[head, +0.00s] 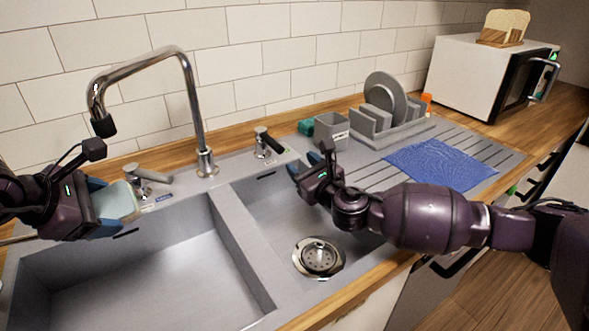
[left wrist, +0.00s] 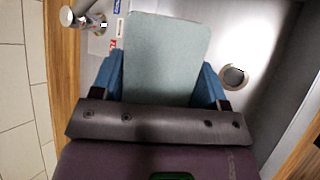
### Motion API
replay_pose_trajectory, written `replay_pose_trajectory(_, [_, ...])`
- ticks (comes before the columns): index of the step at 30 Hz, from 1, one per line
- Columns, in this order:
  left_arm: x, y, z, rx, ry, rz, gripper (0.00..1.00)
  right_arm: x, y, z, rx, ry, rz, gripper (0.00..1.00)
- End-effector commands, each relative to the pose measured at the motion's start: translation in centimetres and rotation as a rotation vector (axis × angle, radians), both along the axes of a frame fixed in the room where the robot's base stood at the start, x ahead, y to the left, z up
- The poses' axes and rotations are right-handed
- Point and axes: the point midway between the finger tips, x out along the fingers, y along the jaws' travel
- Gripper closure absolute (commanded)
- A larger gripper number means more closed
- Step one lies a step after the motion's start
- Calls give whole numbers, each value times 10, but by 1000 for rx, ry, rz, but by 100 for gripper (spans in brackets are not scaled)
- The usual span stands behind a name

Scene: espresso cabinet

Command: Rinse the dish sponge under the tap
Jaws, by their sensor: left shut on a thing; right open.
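A pale blue-green sponge (head: 113,201) is held in my left gripper (head: 118,199), over the left basin's back-left edge. In the left wrist view the flat sponge (left wrist: 166,60) sits between the two blue fingers (left wrist: 160,85). The chrome tap (head: 190,100) arches up behind the sink, its dark spout end above the sponge in the picture. I cannot tell whether the sponge is directly beneath. No water shows. A left lever (head: 150,176) and a right lever (head: 268,142) flank the tap. My right gripper (head: 308,172) is open over the right basin, near the right lever, apparently apart from it.
The left basin (head: 150,265) looks empty. The right basin has a drain (head: 318,257). A grey holder (head: 331,130), a dish rack (head: 384,122) with a plate, and a blue cloth (head: 440,164) stand on the right. A white microwave (head: 468,75) is at the back right.

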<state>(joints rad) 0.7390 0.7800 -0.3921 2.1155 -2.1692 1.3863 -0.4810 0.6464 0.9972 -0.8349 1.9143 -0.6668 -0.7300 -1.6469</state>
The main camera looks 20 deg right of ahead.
Motion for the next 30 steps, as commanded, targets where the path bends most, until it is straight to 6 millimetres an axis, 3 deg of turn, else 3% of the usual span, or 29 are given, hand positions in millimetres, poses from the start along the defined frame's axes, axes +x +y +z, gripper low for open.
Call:
replay_pose_trajectory(24, [-51,12,1,1,-1,1,51,-1,0,30,0,-28,0,51])
replay_pose_trajectory(30, [-56,12,0,0,0,0,51,-1,0,32,-1,-29,-1,51])
